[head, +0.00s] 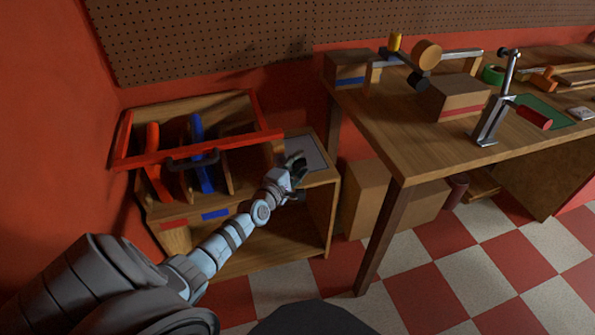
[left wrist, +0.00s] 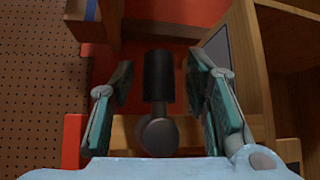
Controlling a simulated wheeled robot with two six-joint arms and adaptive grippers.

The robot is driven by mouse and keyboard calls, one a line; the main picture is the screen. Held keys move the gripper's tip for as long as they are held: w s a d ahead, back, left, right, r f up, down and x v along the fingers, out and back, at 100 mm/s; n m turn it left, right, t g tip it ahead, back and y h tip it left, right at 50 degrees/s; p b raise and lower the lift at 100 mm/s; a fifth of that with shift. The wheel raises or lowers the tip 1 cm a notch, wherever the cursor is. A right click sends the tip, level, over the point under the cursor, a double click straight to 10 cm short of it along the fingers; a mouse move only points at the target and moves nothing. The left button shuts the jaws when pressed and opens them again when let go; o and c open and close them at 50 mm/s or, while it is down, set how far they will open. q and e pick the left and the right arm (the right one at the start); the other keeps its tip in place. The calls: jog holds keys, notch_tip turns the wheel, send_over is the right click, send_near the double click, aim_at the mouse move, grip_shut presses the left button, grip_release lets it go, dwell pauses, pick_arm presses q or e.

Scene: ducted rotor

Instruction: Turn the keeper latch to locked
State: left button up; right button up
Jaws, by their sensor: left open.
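A dark cylindrical grip with a round grey end (left wrist: 158,135), which looks like the keeper latch, shows in the left wrist view. My left gripper (left wrist: 160,85) is open, with one finger on each side of the grip and visible gaps between. In the head view my left gripper (head: 294,170) is at the right end of the red frame (head: 225,143) over the wooden cabinet (head: 318,178). The latch is hard to make out there, as the gripper covers that spot. My right gripper is not in view.
The red frame has a black handle (head: 192,161) and lies across slots with a red piece (head: 152,150) and a blue piece (head: 207,178). A grey panel (head: 306,150) lies on the cabinet top. A workbench (head: 400,150) with tools stands to the right.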

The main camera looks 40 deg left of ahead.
pick_arm(q)
jog(key=shift+w+f, duration=0.1)
jog(key=shift+w, duration=0.2)
jog(key=shift+c, duration=0.3)
grip_shut()
jog(key=shift+a, duration=0.1)
